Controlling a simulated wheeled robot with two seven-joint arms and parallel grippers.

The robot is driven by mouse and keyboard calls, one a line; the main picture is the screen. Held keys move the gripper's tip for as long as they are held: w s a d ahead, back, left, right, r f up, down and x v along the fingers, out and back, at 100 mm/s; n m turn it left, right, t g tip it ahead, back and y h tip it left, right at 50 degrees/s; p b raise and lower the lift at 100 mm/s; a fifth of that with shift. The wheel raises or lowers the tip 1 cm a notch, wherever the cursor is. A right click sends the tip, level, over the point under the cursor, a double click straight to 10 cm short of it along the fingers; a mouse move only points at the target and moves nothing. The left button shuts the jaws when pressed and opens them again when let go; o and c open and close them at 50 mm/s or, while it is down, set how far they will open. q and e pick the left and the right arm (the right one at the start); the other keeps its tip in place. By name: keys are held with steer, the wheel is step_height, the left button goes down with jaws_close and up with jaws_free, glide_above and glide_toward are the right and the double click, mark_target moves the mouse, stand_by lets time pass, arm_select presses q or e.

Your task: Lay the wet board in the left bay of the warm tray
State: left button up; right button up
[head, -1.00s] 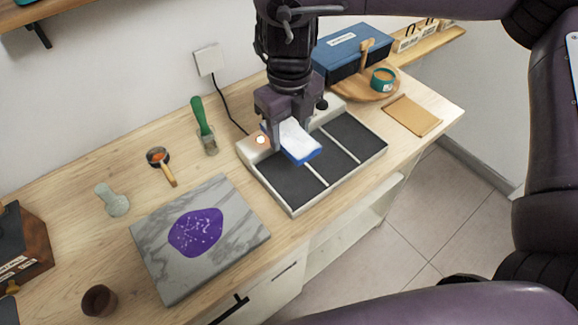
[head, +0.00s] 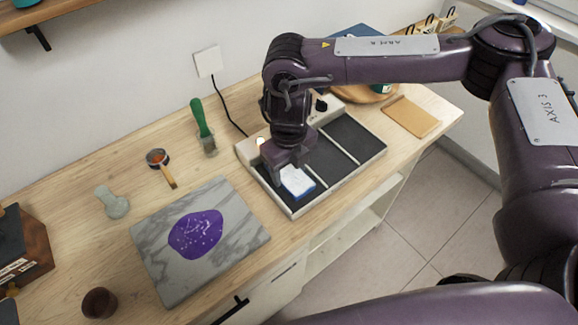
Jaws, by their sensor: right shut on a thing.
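The board (head: 297,183) is a small blue-edged piece with a white top. My right gripper (head: 288,172) is shut on it and points down over the left bay of the warm tray. The warm tray (head: 297,213) is a pale frame with dark bays split by light dividers, lying on the wooden counter. The board is over or on the left bay's dark floor, close to the left divider; I cannot tell if it touches the floor. The fingers hide the board's far end. My left gripper is not in view.
A marble slab (head: 245,243) with a purple patch lies left of the tray. A green-handled brush (head: 203,125), a small wooden-handled ladle (head: 160,165) and a grey-green pestle-like piece (head: 113,203) lie behind it. A tan board (head: 411,116) and blue box (head: 352,32) are right.

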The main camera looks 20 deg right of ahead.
mark_target(289, 174)
steer(key=shift+f, duration=0.2)
steer(key=o, duration=0.7)
steer(key=shift+r, duration=0.1)
steer(key=shift+r, duration=0.5)
step_height(289, 174, up, 11)
steer(key=shift+r, duration=0.15)
steer(key=shift+s, duration=0.1)
